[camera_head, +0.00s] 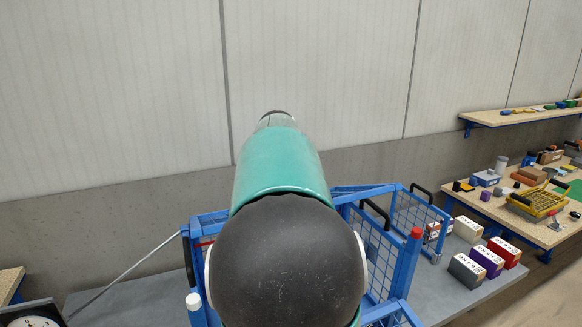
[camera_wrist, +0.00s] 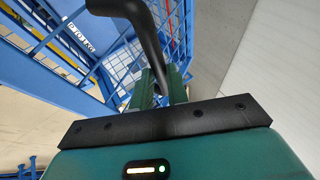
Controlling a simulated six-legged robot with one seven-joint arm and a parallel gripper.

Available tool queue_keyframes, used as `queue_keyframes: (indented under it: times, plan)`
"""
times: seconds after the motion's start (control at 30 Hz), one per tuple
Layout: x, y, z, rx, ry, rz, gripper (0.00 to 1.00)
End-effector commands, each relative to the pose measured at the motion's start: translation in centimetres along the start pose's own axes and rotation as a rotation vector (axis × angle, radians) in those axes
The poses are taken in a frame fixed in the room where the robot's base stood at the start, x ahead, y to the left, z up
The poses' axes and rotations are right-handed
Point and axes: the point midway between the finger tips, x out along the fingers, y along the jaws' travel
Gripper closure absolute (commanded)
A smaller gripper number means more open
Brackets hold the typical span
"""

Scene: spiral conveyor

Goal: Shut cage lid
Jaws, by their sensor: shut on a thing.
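In the wrist view the two green fingers of my gripper (camera_wrist: 161,88) are shut on a black bar handle (camera_wrist: 150,38). The handle is joined to a blue framed part with wire mesh (camera_wrist: 115,68); I cannot tell for sure whether this is the lid. In the head view the blue cage (camera_head: 403,262) stands on a grey surface behind my arm. My arm hides its middle, and my gripper is hidden there too. A blue top bar (camera_head: 362,189) runs behind the arm. The lid's angle cannot be told.
White, grey, purple and red boxes (camera_head: 487,262) stand right of the cage. A bench (camera_head: 545,237) with a yellow basket and tools is farther right, under a wall shelf (camera_head: 530,115). A dial scale (camera_head: 32,316) is at lower left. A wall stands close behind.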

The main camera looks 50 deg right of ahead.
Motion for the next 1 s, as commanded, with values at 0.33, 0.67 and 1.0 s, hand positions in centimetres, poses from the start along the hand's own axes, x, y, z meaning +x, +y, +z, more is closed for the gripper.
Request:
queue_keyframes:
  times: [0.33,0.67,1.0]
  plan:
    - [2.4,5.7,1.1,0.055,-0.003,-0.128,1.0]
    - [5.8,10.7,2.4,0.055,0.0,-0.124,1.0]
    - [6.8,11.7,2.8,0.055,0.0,-0.125,0.74]
